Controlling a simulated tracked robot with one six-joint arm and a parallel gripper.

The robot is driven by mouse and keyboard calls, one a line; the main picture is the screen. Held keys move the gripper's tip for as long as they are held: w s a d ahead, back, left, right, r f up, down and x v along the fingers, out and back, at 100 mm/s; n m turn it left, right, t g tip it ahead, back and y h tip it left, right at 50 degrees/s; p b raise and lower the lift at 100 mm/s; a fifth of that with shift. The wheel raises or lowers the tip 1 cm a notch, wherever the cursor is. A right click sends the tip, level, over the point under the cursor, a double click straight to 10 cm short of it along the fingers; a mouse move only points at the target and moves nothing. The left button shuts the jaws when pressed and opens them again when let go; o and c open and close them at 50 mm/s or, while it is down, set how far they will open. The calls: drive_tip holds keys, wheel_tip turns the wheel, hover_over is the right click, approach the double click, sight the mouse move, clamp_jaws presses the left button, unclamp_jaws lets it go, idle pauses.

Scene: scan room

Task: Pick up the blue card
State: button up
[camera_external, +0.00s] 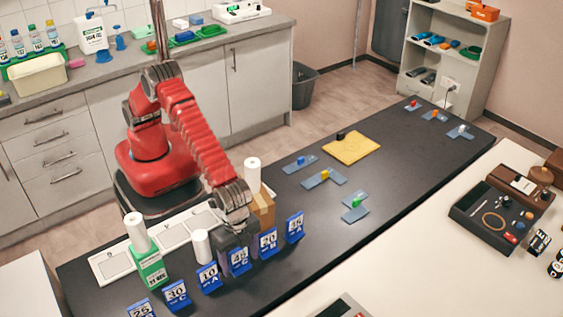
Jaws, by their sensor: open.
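Several upright blue cards with white number labels stand in a slanting row along the near left of the black table. They include cards marked 30 C (176,294), 10 A (209,278), 45 C (240,262), 20 B (268,243) and what looks like 35 A (294,227). Another (142,309) is cut off at the bottom edge. My gripper (230,243) points down just behind the 45 C card, open. Its fingertips are partly hidden, and I cannot tell whether they touch that card.
White rolls stand on a green box (151,269) and a brown box (263,208); another white roll (201,246) stands left of my gripper. Flat blue-grey plates with coloured blocks (323,177) and a yellow mat (352,148) lie further right. The table's right middle (405,170) is clear.

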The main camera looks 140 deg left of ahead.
drive_tip(key=shift+c, duration=0.3)
drive_tip(key=c, duration=1.1)
drive_tip(key=shift+r, duration=0.15)
wheel_tip(320, 180, up, 10)
drive_tip(key=shift+f, duration=0.15)
